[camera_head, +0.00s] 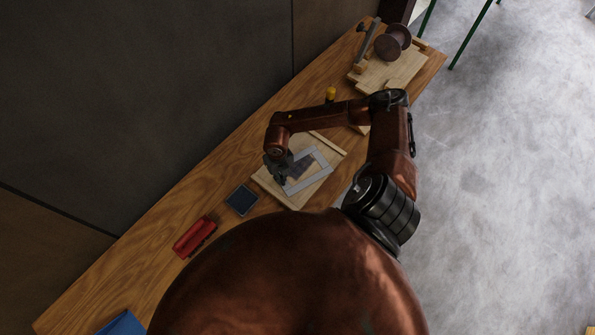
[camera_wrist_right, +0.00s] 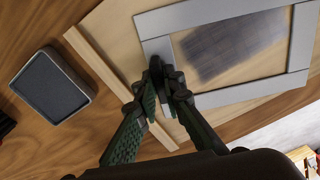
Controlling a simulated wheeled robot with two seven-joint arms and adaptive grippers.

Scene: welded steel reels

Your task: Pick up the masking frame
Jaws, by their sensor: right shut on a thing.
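The masking frame (camera_head: 310,182) is a flat light-grey rectangle with an open middle, lying over a pale wooden board (camera_head: 292,203) on the bench. It also shows in the wrist view (camera_wrist_right: 190,17). My right gripper (camera_head: 280,178) reaches down to the frame's near-left side. In the wrist view the right fingertips (camera_wrist_right: 163,72) are closed together on a grey side bar of the frame. They hide part of that bar. Whether the frame is clear of the board I cannot tell. My left gripper is not in view.
A dark patch (camera_wrist_right: 235,43) shows through the frame's opening. Left of the board are a dark square pad (camera_head: 241,200), a red object (camera_head: 194,237) and a blue one (camera_head: 122,324). A yellow-topped item (camera_head: 330,95) and a brown reel (camera_head: 392,43) stand farther back.

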